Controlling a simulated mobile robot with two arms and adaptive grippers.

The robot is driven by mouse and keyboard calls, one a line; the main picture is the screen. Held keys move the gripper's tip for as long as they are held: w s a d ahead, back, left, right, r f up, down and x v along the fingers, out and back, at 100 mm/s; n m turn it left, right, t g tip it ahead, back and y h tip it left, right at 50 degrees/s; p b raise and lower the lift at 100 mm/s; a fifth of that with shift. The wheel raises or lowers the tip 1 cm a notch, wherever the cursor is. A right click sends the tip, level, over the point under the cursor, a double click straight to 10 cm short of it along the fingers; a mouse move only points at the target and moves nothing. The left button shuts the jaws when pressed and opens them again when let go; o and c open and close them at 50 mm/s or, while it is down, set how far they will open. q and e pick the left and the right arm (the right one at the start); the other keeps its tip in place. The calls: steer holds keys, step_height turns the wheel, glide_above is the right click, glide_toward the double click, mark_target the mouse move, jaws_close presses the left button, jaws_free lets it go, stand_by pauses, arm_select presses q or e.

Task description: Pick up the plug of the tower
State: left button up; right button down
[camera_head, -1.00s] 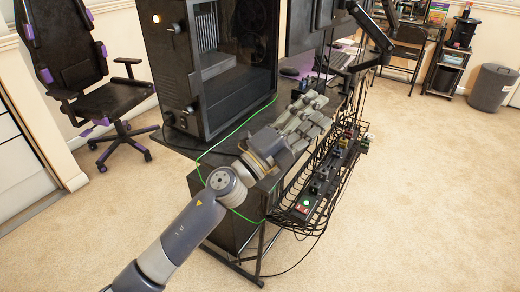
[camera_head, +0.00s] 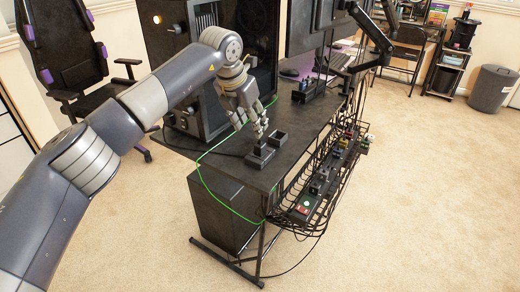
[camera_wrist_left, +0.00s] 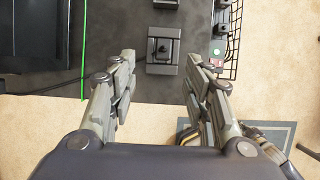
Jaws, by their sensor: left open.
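My left gripper (camera_head: 258,130) is open above the near end of the black desk. I cannot tell whether that piece is the plug. The black tower (camera_head: 180,75) stands on the desk, partly hidden by my arm. A green cable (camera_head: 202,181) loops over the desk side.
A second black holder (camera_head: 278,138) sits just behind the first. A wire tray (camera_head: 322,180) with a power strip and several plugs hangs along the desk's right side. Monitors and a monitor arm (camera_head: 372,30) stand farther back. The carpet in front is clear.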

mark_target(260, 144)
arm_select(q)
steer(key=x, duration=0.9)
steer(key=shift+d+f, duration=0.15)
steer(key=shift+d, duration=0.2)
jaws_close()
